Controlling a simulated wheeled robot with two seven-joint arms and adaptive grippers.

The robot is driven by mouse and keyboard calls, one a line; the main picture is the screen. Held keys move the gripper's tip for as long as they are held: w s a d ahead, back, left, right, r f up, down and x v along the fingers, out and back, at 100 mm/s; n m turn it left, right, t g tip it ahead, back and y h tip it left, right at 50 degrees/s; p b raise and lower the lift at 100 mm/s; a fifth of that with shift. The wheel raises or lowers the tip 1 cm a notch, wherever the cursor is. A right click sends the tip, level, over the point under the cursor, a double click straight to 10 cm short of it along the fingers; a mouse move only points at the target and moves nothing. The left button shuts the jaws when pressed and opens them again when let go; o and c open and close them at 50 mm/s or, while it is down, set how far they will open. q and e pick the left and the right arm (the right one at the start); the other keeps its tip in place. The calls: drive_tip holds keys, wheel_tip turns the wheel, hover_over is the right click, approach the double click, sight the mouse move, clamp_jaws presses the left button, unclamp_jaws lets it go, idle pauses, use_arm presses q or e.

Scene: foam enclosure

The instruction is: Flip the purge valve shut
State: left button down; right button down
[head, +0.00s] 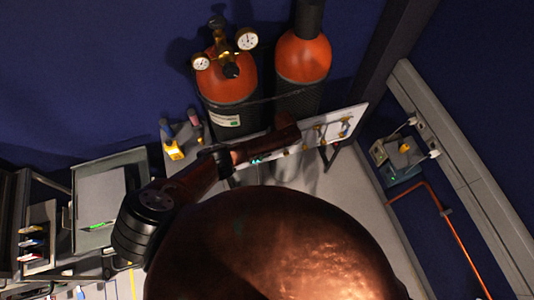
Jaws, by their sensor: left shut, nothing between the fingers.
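A white panel (353,117) stands in front of two orange gas cylinders and carries small brass fittings and valves (319,131). More brass fittings sit near its right end (344,127). I cannot tell for certain which of them is the purge valve; part of the panel is hidden behind my left arm. My left arm comes in from the lower left, and my left gripper (287,136) is at the panel's left part, to the left of the visible brass fittings. It is shut and empty. Contact with the panel cannot be made out. My right gripper is not in view.
An orange cylinder with gauges (229,77) and a second orange cylinder (302,60) stand behind the panel. A yellow-handled tool (174,150) is left of them. A grey tray (101,196) lies further left. A copper pipe (443,213) runs along the right wall.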

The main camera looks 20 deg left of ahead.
use_arm(q)
drive_tip(key=v, duration=1.2)
idle(0.5)
